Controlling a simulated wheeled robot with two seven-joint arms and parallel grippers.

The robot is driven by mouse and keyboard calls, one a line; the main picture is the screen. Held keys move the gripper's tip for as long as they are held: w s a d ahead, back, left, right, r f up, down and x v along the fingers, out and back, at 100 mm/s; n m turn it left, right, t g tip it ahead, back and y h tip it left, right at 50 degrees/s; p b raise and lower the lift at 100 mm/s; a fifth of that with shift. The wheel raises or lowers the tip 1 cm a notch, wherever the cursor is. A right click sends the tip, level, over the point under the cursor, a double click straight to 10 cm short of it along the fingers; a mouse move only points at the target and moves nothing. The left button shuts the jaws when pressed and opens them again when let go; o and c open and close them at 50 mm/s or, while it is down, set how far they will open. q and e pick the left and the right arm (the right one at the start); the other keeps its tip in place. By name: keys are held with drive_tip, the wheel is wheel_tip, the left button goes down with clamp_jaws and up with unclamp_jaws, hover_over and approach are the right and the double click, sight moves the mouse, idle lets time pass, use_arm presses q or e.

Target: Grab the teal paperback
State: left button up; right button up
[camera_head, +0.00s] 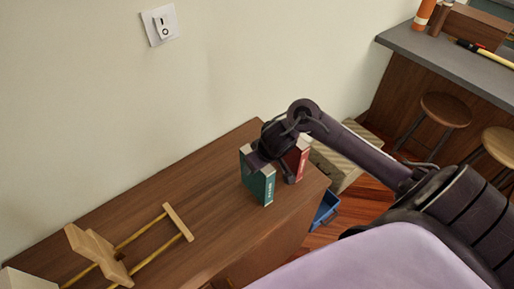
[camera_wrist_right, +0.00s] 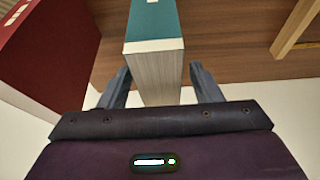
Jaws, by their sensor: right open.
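The teal paperback (camera_head: 261,186) stands upright on the brown wooden cabinet top (camera_head: 222,165). In the right wrist view the teal paperback (camera_wrist_right: 155,60) shows its teal cover edge and pale page block between my fingers. My right gripper (camera_head: 256,160) is at the top of the book. In the right wrist view my right gripper (camera_wrist_right: 160,88) is open, with one finger on each side of the book and a gap visible at the right finger. My left gripper is not in view.
A red book (camera_head: 298,160) stands close beside the teal one; the red book also fills the left of the right wrist view (camera_wrist_right: 45,50). A wooden rack (camera_head: 130,243) lies on the cabinet to the left. A blue bin (camera_head: 325,209) is below the cabinet's right end.

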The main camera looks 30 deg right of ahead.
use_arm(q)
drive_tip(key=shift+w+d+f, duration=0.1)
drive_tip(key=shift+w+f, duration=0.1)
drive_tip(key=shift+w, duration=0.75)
use_arm(e)
drive_tip(key=x, duration=0.2)
drive_tip(key=shift+w+f, duration=0.2)
drive_tip(key=shift+f, duration=0.15)
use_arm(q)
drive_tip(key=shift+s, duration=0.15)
use_arm(e)
drive_tip(key=shift+f, duration=0.1)
clamp_jaws()
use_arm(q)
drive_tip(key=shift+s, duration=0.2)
use_arm(e)
drive_tip(key=shift+w, duration=0.1)
